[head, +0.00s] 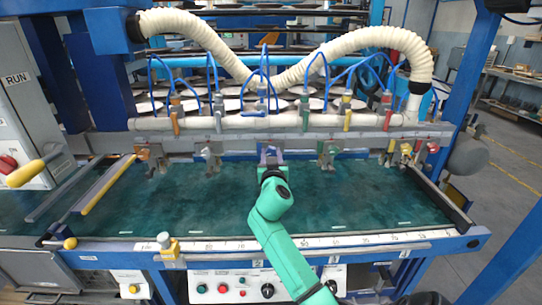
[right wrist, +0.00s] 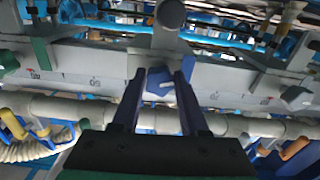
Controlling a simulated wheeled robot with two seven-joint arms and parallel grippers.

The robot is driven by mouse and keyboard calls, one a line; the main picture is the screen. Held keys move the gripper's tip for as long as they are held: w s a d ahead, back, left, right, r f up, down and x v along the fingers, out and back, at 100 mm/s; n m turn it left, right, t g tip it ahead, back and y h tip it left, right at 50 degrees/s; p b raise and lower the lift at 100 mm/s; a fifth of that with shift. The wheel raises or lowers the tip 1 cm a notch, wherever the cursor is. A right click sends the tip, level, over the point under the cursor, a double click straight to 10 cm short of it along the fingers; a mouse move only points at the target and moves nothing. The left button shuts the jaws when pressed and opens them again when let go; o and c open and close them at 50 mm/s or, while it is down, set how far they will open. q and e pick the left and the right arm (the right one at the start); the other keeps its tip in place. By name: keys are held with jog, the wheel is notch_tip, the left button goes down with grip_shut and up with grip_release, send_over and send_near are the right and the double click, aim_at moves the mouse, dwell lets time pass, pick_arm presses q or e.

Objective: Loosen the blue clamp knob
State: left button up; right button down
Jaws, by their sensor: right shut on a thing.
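The blue clamp knob (right wrist: 158,84) shows between the two dark finger tips of my right gripper (right wrist: 160,78) in the right wrist view. My right gripper is shut on it. In the head view my right gripper (head: 271,158) reaches the middle clamp on the grey rail, on a green arm that comes up from the bottom. The gripper and the clamp hide most of the knob there. My left gripper is not in view.
Other clamps sit along the grey rail (head: 365,146), including a green one (head: 328,152) to the right. The green bed (head: 170,205) below is clear. A white pipe with coloured valves (head: 240,122) runs behind.

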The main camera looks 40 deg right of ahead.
jog(key=n, duration=0.4)
jog(key=shift+n, duration=0.4)
jog(key=n+p, duration=0.1)
jog(key=n, duration=0.4)
jog(key=n+p, duration=0.1)
jog(key=n, duration=0.2)
jog(key=n+p, duration=0.1)
jog(key=n, duration=0.2)
jog(key=shift+s+d+r+n+p, duration=0.1)
jog(key=shift+r+n+p, duration=0.05)
jog(key=shift+n+p, duration=0.9)
jog(key=shift+n, duration=1.25)
jog(key=shift+c, duration=2.1)
grip_release()
